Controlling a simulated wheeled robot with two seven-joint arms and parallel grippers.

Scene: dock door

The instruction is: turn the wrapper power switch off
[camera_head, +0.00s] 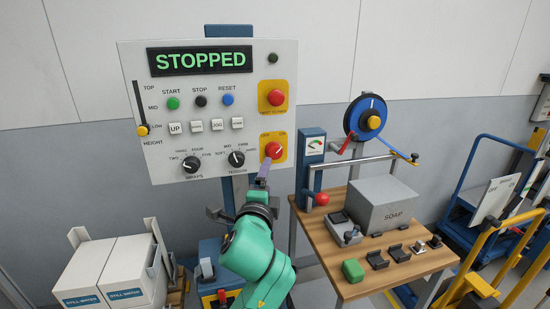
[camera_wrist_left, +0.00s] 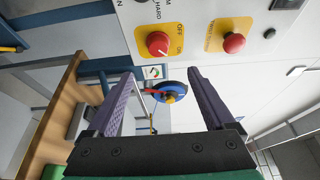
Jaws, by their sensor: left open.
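The wrapper power switch (camera_head: 273,149) is a red knob on a yellow plate at the lower right of the white control panel (camera_head: 220,140). In the left wrist view the switch (camera_wrist_left: 157,43) has OFF and ON lettering beside it, and a pale mark on its face. I cannot tell for sure which label the mark points at. My left gripper (camera_head: 263,172) is just below the switch in the head view. In the left wrist view my left gripper (camera_wrist_left: 160,75) is open, with nothing between its fingers, and the switch shows beyond the fingertips. My right gripper is not in view.
The panel display (camera_head: 204,60) reads STOPPED. A red emergency button (camera_head: 276,97) sits above the switch, with the tension knob (camera_head: 236,158) to its left. A wooden table (camera_head: 385,268) with a grey SOAP box (camera_head: 381,206) and a blue reel (camera_head: 367,117) stand to the right.

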